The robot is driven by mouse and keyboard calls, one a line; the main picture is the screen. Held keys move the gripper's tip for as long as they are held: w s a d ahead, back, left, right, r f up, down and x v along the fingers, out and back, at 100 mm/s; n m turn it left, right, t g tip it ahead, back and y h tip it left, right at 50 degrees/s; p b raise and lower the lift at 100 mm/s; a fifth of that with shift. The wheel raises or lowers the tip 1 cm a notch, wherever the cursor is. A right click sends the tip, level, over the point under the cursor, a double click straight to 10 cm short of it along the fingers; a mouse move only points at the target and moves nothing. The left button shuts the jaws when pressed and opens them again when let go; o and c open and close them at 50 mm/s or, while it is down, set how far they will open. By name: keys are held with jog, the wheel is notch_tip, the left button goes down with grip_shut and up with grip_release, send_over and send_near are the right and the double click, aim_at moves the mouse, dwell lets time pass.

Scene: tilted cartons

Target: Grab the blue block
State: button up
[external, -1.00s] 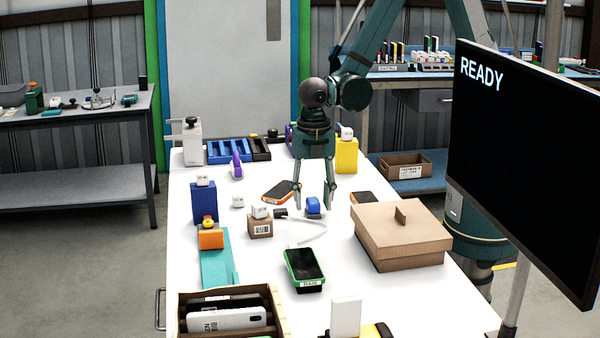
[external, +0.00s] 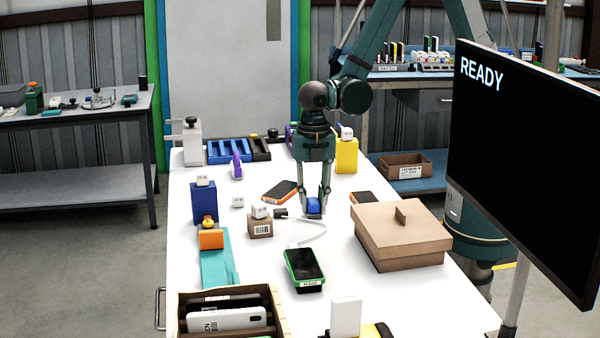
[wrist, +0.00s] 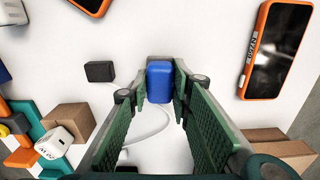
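The blue block (external: 314,206) is small and sits on the white table, near its middle. My gripper (external: 317,208) points down over it, with its fingers drawn in on both sides of the block. In the wrist view the blue block (wrist: 159,82) lies between the two fingertips (wrist: 161,88), and both appear to touch its sides. The block is still at table level. Parts of its sides are hidden by the fingers.
A small black block (wrist: 99,71) and a brown box with a white charger (external: 260,226) stand left of the block. An orange phone (external: 280,191) lies behind-left. A lidded carton (external: 400,240) stands at right. A white cable (external: 316,232) and green phone (external: 304,264) lie in front.

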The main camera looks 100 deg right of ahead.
aim_at(313, 199)
jog(key=shift+r, duration=0.1)
jog(key=shift+c, duration=0.3)
jog(key=shift+r+p, duration=0.4)
jog(key=shift+r, duration=4.5)
